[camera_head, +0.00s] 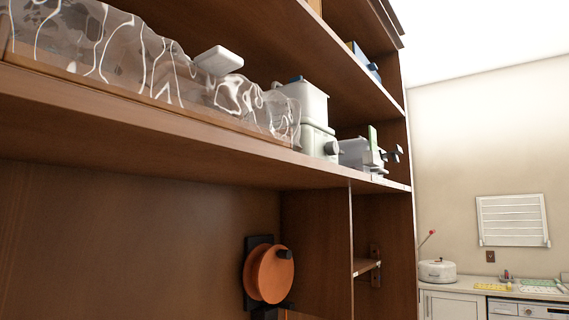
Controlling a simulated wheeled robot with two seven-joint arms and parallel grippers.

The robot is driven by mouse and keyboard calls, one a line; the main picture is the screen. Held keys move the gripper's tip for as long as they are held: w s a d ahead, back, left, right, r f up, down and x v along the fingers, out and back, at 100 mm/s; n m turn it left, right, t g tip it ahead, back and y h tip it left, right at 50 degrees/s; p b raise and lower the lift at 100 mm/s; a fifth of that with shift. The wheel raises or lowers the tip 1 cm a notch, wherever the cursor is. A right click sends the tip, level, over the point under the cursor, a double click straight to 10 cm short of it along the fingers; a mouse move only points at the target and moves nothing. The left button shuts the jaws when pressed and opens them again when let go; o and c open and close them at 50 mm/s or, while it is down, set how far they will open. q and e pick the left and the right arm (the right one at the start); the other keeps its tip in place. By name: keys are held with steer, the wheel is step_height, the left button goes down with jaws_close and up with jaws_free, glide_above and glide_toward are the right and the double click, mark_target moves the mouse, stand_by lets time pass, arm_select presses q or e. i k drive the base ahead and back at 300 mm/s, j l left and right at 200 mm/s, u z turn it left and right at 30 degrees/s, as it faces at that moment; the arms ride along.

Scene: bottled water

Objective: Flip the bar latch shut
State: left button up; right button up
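I cannot clearly identify a bar latch. A small grey metal device (361,154) with a dark protruding part (394,155) stands near the right end of the middle shelf. It is too small to tell whether it is the latch or how its bar lies. A round orange disc (269,273) with a black knob sits on a black mount below that shelf, against the brown back panel. Neither of my grippers is in view.
The brown middle shelf (150,130) crosses the view. At the right, a white pot (437,271) stands on a counter. The space below the shelf at left is empty.

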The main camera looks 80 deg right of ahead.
mark_target(384, 155)
steer(key=z, duration=3.4)
steer(key=i+l+z, duration=0.25)
steer(key=i+z, duration=0.2)
steer(key=i, duration=0.4)
steer(key=i+z, duration=0.4)
steer(key=i, duration=0.4)
